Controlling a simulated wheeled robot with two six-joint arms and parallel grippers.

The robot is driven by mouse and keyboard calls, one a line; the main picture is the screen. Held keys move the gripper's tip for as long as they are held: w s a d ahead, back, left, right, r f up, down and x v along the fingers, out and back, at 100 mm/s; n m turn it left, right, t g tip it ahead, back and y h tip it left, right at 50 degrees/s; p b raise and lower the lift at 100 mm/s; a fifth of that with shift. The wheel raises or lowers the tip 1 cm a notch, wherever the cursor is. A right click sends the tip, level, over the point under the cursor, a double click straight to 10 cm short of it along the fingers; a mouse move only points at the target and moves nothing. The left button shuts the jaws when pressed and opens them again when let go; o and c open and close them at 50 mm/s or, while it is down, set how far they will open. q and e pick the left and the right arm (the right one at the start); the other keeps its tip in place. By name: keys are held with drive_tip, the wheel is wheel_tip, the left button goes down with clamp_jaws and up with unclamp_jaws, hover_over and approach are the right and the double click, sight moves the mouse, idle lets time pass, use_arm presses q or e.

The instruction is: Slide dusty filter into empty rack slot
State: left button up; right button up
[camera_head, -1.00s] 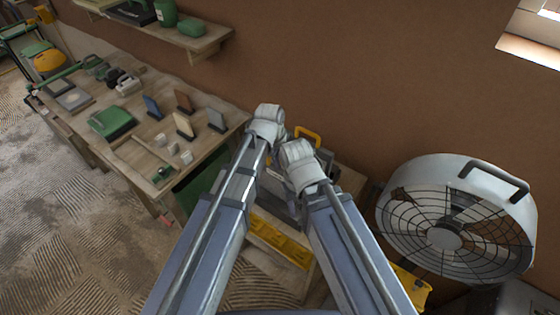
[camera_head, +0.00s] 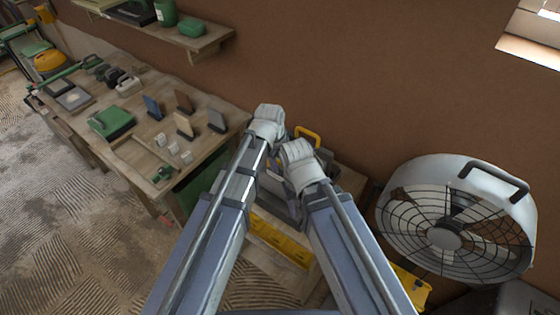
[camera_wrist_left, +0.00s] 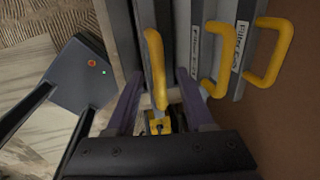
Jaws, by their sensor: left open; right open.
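Several upright grey filter panels with yellow handles stand close together in the left wrist view. One yellow handle (camera_wrist_left: 153,55) lies between the two purple fingers of my left gripper (camera_wrist_left: 160,76), which is open around it. Two more yellow handles (camera_wrist_left: 269,52) are to the right, on panels with white labels (camera_wrist_left: 241,46) reading partly "Filter". I cannot tell which panel is dusty, and no empty slot is clearly visible. In the head view my left wrist (camera_head: 267,122) is above my right gripper (camera_head: 297,156). Both sets of fingers are hidden there. A yellow handle (camera_head: 308,134) shows behind them.
A wooden workbench (camera_head: 205,91) with small blocks, cups and a green box (camera_head: 111,123) stands to the left. A large fan (camera_head: 455,220) is at the right. A yellow tray (camera_head: 282,242) is below my arms.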

use_arm(q)
wheel_tip(320, 180, up, 7)
drive_tip(key=s+p, duration=0.1)
drive_tip(key=p, duration=0.5)
drive_tip(key=shift+a+p, duration=0.3)
drive_tip(key=shift+a, duration=0.1)
drive_tip(key=shift+s+a, duration=0.1)
drive_tip(key=s+a+n+g+y, duration=0.1)
drive_tip(key=s+a+n, duration=0.55)
drive_tip(key=n, duration=0.65)
drive_tip(key=s+a+n, duration=0.3)
drive_tip(key=a+n, duration=0.7)
drive_tip(key=n, duration=0.2)
drive_tip(key=s+d+f+m+g+y+b, duration=0.1)
drive_tip(key=s+d+f+m+b, duration=0.2)
drive_tip(key=d+f+b, duration=0.7)
drive_tip(key=s+d, duration=0.1)
drive_tip(key=s, duration=0.1)
drive_tip(key=shift+s+d+f+m, duration=0.2)
drive_tip(key=shift+s+f+m, duration=0.05)
drive_tip(key=shift+s+m, duration=0.1)
drive_tip(key=shift+d, duration=0.1)
